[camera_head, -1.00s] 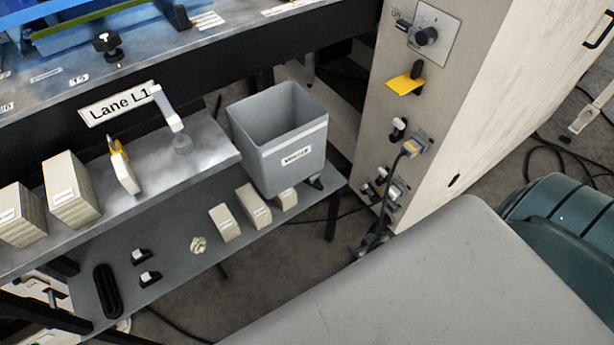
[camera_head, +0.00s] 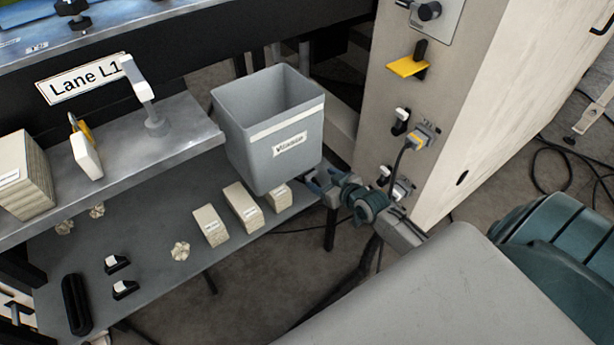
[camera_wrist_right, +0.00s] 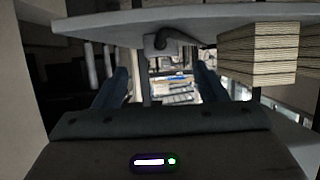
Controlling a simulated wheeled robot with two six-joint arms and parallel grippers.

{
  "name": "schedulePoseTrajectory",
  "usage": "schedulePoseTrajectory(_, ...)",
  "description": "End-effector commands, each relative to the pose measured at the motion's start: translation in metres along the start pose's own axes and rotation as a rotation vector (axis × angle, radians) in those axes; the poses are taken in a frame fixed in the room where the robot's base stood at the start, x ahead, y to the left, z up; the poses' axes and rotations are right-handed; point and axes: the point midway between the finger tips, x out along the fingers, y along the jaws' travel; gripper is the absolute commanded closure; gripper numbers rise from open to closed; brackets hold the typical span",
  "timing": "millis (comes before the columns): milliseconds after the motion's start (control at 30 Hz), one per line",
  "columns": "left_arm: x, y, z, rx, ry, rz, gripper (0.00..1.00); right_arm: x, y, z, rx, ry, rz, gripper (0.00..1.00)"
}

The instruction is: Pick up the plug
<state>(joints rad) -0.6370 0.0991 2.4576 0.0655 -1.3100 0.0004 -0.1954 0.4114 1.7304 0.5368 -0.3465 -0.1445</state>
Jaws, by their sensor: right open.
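A grey plug with a yellowish label and a dark cord (camera_head: 421,138) sits on the side of the beige cabinet. A second grey plug (camera_head: 402,189) sits lower, partly hidden by my right arm. I cannot tell which one is meant. My right gripper (camera_head: 320,182) is low beside the waste bin's lower right corner, left of the cabinet, apart from both plugs. In the right wrist view my open fingers (camera_wrist_right: 160,88) have nothing clearly between them. A small grey part with a dark curved cord (camera_wrist_right: 158,43) shows beyond them; I cannot tell what it is. My left gripper is out of view.
The grey waste bin (camera_head: 252,140) stands close to my right gripper. Paper blocks (camera_head: 243,207) lie on the lower shelf (camera_head: 190,275), with small black-and-white parts (camera_head: 118,264). A large grey surface (camera_head: 440,300) fills the front.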

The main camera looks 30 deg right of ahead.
Motion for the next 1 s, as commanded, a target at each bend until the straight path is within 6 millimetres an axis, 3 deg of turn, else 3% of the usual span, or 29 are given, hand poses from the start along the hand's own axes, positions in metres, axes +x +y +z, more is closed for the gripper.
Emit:
schedulePoseTrajectory(500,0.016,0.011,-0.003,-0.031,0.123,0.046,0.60,0.057,-0.002,0.008,0.002,0.001,0.002,0.35)
schedulePoseTrajectory(767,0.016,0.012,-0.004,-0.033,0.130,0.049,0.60,0.060,-0.002,0.007,0.001,-0.001,0.002,0.35)
schedulePoseTrajectory(1000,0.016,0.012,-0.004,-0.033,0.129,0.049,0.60,0.060,-0.002,0.008,0.001,-0.001,0.002,0.78)
